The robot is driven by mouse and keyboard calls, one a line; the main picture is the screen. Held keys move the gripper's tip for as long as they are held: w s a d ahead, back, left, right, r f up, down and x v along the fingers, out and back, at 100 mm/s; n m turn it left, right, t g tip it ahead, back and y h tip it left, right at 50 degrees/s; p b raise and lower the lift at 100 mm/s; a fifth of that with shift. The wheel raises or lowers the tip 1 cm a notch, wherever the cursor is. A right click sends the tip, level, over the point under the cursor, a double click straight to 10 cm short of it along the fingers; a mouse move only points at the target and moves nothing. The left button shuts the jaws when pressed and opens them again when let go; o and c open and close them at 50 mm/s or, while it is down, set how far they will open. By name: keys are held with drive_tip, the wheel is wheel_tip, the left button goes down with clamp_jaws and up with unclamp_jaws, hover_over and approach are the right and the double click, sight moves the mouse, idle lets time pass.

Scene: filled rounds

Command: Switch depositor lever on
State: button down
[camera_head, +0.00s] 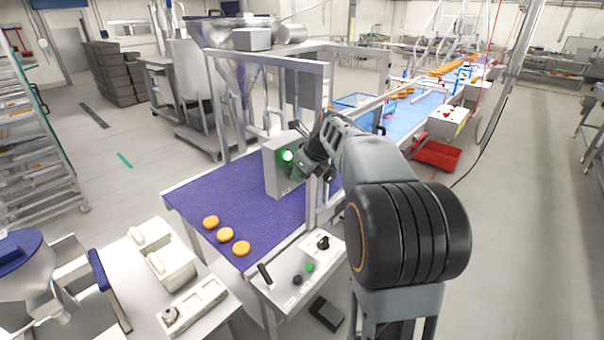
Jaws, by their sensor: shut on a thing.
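The grey depositor control box (277,172) stands upright at the belt's right edge, fixed near the metal frame. A round green light (287,156) glows on its face. My arm reaches in from the lower right. My gripper (306,165) is at the box's face, just right of the green light, shut on the depositor lever. The jaws hide the lever, so its angle cannot be told. The steel depositor hopper (233,72) rises behind the frame.
The purple belt (240,203) carries three orange rounds (226,235) at its near end. A front panel (290,280) has a black handle, knobs and a green button. Floor at right is clear.

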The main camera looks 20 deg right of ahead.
drive_tip(key=c, duration=1)
unclamp_jaws()
drive_tip(key=shift+c, duration=0.2)
drive_tip(key=b+v, duration=0.1)
drive_tip(key=v, duration=1.2)
drive_tip(key=shift+s+r, duration=0.3)
